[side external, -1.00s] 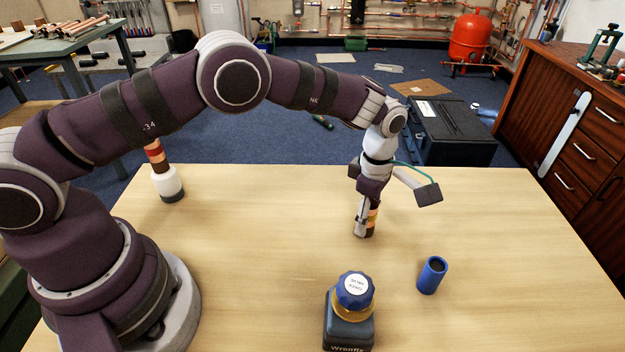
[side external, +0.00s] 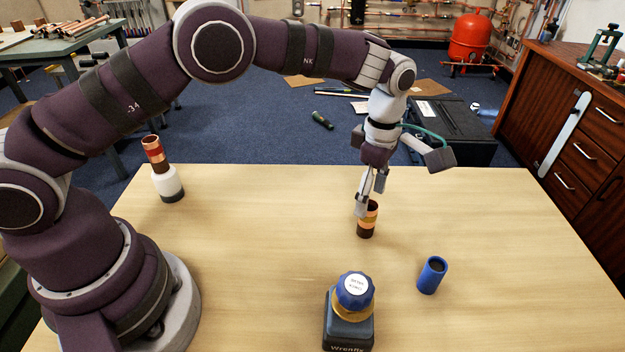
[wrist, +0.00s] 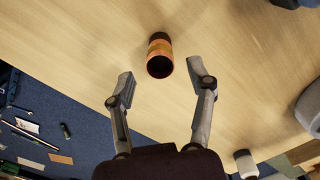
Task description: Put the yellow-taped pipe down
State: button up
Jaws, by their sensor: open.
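The yellow-taped pipe (side external: 367,219) is a short copper tube with a yellow band, standing upright on the wooden table. In the wrist view the pipe (wrist: 159,56) shows its dark open end, just beyond the fingertips. The fingers look clear of the pipe.
A blue cylinder (side external: 432,275) stands right of the pipe.

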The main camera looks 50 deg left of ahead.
notch_tip(320, 180, up, 6)
jog(key=shift+r, duration=0.2)
jog(key=s+a+r+m+t, duration=0.3)
jog(key=s+a+r+m, duration=0.4)
jog(key=r+m, duration=0.3)
jog(key=s+a+f+m+t, duration=0.2)
jog(key=s+a+m, duration=0.2)
jog(key=s+m, duration=0.6)
jog(key=shift+s+t, duration=0.2)
jog(key=shift+t, duration=0.1)
